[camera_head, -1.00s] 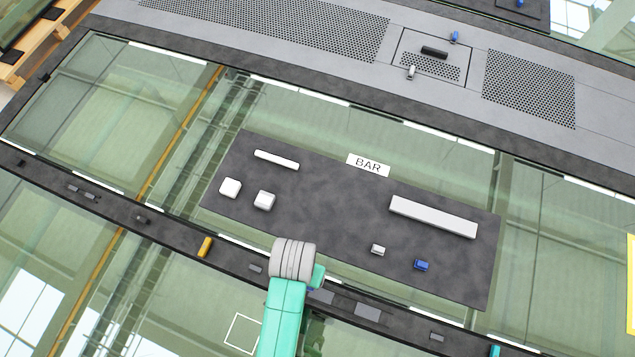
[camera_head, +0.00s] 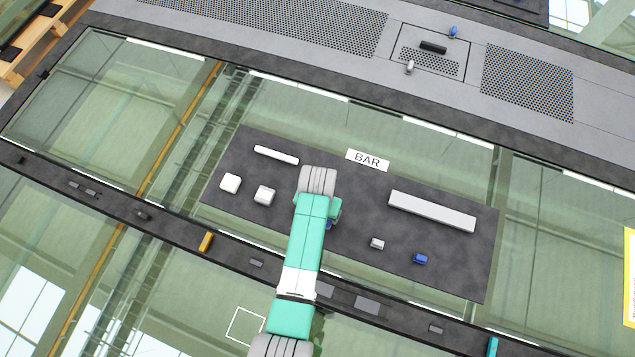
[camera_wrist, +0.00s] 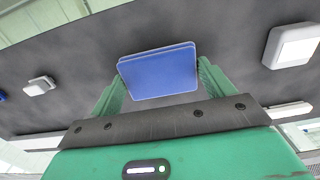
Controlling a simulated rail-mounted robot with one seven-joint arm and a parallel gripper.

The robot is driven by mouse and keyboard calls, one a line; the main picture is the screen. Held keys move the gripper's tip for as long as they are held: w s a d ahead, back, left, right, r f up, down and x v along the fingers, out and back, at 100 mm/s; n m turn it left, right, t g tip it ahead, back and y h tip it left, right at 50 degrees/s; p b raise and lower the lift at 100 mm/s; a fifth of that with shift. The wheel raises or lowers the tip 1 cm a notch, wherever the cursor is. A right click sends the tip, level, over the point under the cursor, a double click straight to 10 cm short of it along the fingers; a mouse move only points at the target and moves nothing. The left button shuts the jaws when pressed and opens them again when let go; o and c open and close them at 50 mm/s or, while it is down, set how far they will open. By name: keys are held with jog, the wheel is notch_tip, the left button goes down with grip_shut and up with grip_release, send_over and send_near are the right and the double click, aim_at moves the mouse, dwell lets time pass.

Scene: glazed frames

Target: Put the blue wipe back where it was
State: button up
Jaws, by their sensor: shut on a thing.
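The blue wipe (camera_wrist: 158,72) is a flat blue pad held between the two green fingers of my gripper (camera_wrist: 160,70) in the wrist view. A small part of the wipe (camera_head: 330,227) shows beside my arm in the head view; the arm hides the rest and most of the gripper. My gripper is shut on the wipe over the middle of the dark panel marked BAR (camera_head: 345,250). Whether the wipe touches the panel I cannot tell.
The panel carries two white blocks (camera_head: 230,183) (camera_head: 264,195) and a thin white bar (camera_head: 276,155) at left. A long white bar (camera_head: 432,211), a small white block (camera_head: 377,243) and a small blue block (camera_head: 420,259) are at right. Glass panes surround the panel.

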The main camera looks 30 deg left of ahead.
jog(key=shift+f, duration=0.35)
jog(key=shift+f, duration=0.2)
jog(key=o, duration=0.9)
jog(key=shift+r, duration=0.15)
notch_tip(320, 180, up, 12)
jog(key=shift+r, duration=0.1)
